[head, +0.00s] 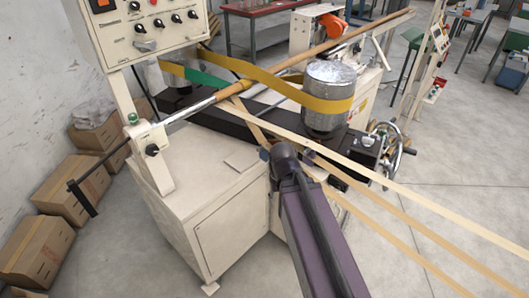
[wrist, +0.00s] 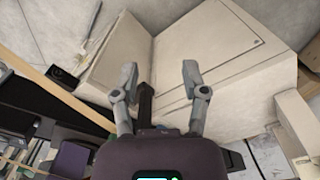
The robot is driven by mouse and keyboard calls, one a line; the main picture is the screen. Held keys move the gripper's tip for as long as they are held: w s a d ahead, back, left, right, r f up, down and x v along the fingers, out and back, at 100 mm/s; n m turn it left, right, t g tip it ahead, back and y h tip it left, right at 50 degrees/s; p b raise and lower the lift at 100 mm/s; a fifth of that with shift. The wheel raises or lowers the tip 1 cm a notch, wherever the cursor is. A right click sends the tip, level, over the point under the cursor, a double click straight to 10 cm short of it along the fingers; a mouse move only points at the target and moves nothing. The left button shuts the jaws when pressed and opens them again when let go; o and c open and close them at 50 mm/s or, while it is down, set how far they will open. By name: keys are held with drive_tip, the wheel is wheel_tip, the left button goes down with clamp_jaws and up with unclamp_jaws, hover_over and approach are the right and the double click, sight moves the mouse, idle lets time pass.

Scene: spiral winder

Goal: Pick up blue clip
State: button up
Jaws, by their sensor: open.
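My gripper (wrist: 158,72) is open in the wrist view, its two grey fingers spread wide. No object is clearly held between them. A dark bar (wrist: 145,103) shows beyond and between the fingers, over the cream machine cabinet (wrist: 215,60). In the head view my arm reaches up from the bottom to the front of the winder, and its end hides my fingers. I cannot make out a blue clip for certain in either view; the area behind my arm's end is hidden.
The winder's cream cabinet (head: 232,225) stands in front. Pale paper strips (head: 400,187) run from it to the lower right. A yellow belt (head: 275,83) wraps a metal drum (head: 330,88). Cardboard boxes (head: 75,185) line the left wall.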

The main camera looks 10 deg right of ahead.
drive_tip(key=shift+o, duration=1)
drive_tip(key=shift+d, duration=0.1)
drive_tip(key=o, duration=0.4)
drive_tip(key=shift+w, duration=0.15)
drive_tip(key=shift+w+r, duration=0.2)
drive_tip(key=shift+w, duration=0.2)
wheel_tip(320, 180, up, 8)
drive_tip(key=m+p, duration=0.9)
drive_tip(key=m, duration=0.2)
hover_over(264, 150)
drive_tip(key=shift+r, duration=0.1)
wheel_tip(264, 150, down, 9)
drive_tip(key=b, duration=0.9)
drive_tip(key=shift+r, duration=0.2)
drive_tip(key=shift+f, duration=0.15)
wheel_tip(264, 150, down, 5)
drive_tip(key=b, duration=0.5)
